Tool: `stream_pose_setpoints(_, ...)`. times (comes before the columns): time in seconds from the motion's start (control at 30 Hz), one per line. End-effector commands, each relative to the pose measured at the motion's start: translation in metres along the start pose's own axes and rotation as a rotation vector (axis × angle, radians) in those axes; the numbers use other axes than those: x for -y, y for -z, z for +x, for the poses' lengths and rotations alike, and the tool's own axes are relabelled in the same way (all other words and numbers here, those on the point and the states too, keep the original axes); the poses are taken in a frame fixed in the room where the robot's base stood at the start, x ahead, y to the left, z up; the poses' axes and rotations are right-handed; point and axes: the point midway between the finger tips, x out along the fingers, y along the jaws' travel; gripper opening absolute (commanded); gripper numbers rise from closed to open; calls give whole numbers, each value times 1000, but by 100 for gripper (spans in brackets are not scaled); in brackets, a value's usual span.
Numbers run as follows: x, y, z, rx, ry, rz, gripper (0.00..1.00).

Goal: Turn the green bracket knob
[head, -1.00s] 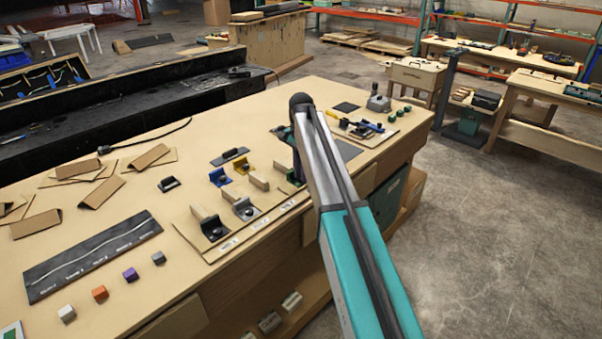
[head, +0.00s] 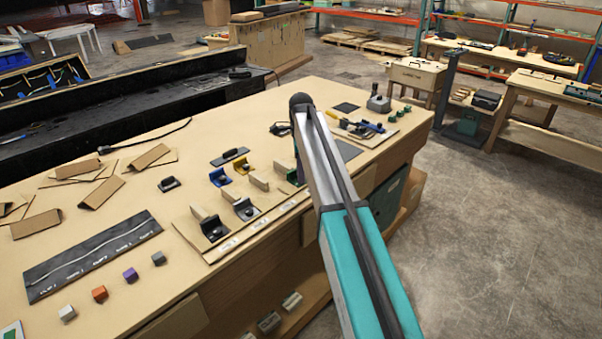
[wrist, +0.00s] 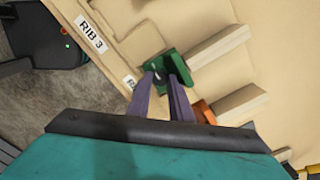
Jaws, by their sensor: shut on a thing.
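The green bracket (wrist: 178,66) is fixed at the board's front edge, beside a pale wooden rib. In the head view the green bracket (head: 292,177) shows only partly, left of my arm, which hides the rest. My gripper (wrist: 160,80) reaches the bracket from below in the wrist view.
An orange bracket (wrist: 206,111) with its own rib sits close to the right in the wrist view. Blue (head: 219,177), yellow (head: 243,165) and dark grey (head: 214,229) brackets stand left of my arm. Open floor lies right of the bench.

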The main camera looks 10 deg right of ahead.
Motion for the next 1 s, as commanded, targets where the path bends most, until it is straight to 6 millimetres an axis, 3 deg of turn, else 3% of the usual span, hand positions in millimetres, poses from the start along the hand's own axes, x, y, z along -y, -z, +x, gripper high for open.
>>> stream_pose_setpoints(0.97,3,-1,-5,3,11,68,0)
stream_pose_setpoints(1.0,3,-1,-5,3,11,68,22)
